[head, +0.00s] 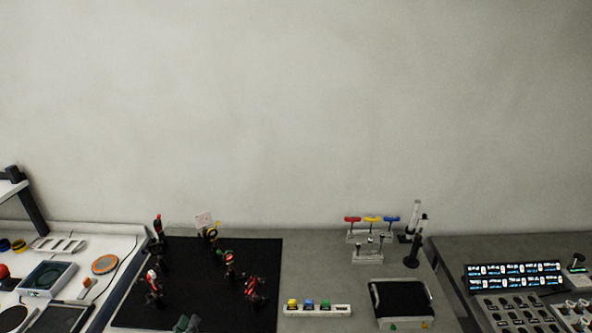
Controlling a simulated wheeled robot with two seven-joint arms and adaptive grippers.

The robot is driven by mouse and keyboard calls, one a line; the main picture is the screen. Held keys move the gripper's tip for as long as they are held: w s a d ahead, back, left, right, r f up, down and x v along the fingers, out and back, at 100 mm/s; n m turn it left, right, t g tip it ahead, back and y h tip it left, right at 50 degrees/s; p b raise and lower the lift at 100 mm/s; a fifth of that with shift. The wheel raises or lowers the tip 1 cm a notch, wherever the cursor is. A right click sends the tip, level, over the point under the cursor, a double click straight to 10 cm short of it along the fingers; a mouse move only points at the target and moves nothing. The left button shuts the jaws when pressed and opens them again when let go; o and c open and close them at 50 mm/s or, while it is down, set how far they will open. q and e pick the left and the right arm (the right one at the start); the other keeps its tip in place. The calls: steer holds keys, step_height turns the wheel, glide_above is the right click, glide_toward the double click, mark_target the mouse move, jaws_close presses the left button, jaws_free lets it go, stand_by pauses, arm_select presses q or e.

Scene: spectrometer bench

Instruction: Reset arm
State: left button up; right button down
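What looks like the tip of my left gripper (187,323) shows at the bottom edge of the head view, over the front of the black mat (200,270). Only a small grey piece of it is in the picture, so I cannot tell whether it is open or shut. I see nothing clearly held in it. My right gripper is not in view. Several small black and red optical mounts stand on the mat, among them one at its left (154,287) and one at its right (256,291).
A white strip with coloured caps (318,311) and a black-topped box (402,300) stand right of the mat. Behind are red, yellow and blue T-handles (372,219). A control panel (520,290) is far right, a white bench (100,240) left. A bare wall is behind.

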arm_select(q)
steer(key=s+a+n+g+y, duration=0.1)
steer(key=s+a+n+y, duration=0.3)
steer(key=a+n+y, duration=0.85)
steer(key=s+a+f+n+g+h, duration=0.1)
steer(key=s+a+f+n+g, duration=0.2)
steer(key=f+n, duration=0.35)
steer(key=s+a+f+n+g+h, duration=0.1)
steer(key=s+a+f+n+g, duration=0.1)
steer(key=s+f+n+g, duration=0.4)
steer(key=s+d+f+n+g+h, duration=0.65)
steer(key=s+d+f, duration=0.55)
steer(key=s+f, duration=0.2)
step_height(320, 180, down, 28)
steer(key=s+d+f, duration=0.1)
steer(key=s+f+g, duration=0.2)
steer(key=s+f, duration=1.7)
steer(key=s, duration=0.1)
steer(key=shift+d+b, duration=0.2)
steer(key=shift+b, duration=0.2)
steer(key=shift+m, duration=0.25)
